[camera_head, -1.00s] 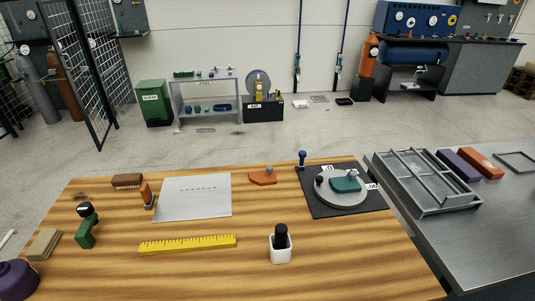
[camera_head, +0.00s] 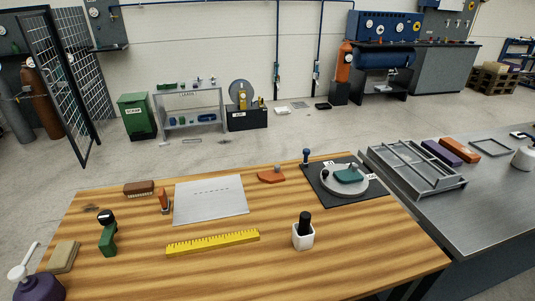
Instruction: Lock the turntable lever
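The turntable (camera_head: 335,189) is a round grey disc on a black square base (camera_head: 371,196) at the back right of the wooden table. A teal block (camera_head: 348,175) sits on the disc, and a small black knob (camera_head: 324,174) stands at its left side. A dark blue-knobbed lever (camera_head: 306,157) stands upright at the base's back left corner; whether it is locked cannot be told. Small white number labels lie on the base, too small to read. My gripper is not in view.
A steel bench (camera_head: 470,215) with a metal frame tray (camera_head: 413,168) adjoins at right.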

